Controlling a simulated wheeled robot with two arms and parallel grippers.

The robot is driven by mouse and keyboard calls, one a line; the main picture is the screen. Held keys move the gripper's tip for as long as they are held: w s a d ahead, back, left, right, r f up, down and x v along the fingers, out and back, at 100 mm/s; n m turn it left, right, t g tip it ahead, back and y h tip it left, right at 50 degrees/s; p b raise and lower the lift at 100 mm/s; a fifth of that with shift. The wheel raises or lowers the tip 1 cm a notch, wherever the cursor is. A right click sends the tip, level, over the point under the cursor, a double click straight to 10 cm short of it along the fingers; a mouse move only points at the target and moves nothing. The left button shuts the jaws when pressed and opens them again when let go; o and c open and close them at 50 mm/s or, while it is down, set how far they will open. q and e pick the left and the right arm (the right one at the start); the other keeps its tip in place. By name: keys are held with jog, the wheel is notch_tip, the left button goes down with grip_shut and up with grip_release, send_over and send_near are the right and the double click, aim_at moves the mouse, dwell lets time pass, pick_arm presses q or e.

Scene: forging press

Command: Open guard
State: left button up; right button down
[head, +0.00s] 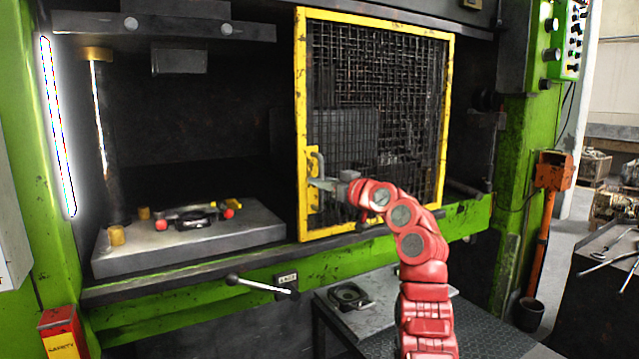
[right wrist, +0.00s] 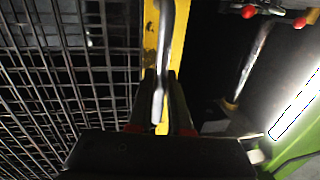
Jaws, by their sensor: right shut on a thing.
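The guard (head: 449,110) is a yellow-framed panel of dark wire mesh on the right half of the press opening. The left half of the opening is uncovered. A grey handle (head: 316,165) sits on a yellow plate on the guard's left frame bar. My right gripper (head: 322,184) is at this handle, its red arm coming up from below. In the right wrist view the handle (right wrist: 158,95) runs between the fingers of my right gripper (right wrist: 165,110), which is shut on it. Mesh is on the left there. My left gripper is not in view.
Inside the opening, a grey die block (head: 255,232) carries a part with red-tipped handles (head: 190,215). A lever (head: 262,285) sticks out below the opening. A low table (head: 385,315) with a dark part stands in front. A control panel (head: 570,40) is at upper right.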

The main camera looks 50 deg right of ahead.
jog(key=c, duration=0.8)
grip_release()
jog(key=shift+c, duration=0.2)
jog(key=s+a+b, duration=0.1)
jog(key=s+b, duration=0.1)
jog(key=s, duration=1.5)
jog(key=shift+a+b, duration=0.25)
jog(key=shift+b, duration=0.1)
jog(key=shift+s, duration=0.15)
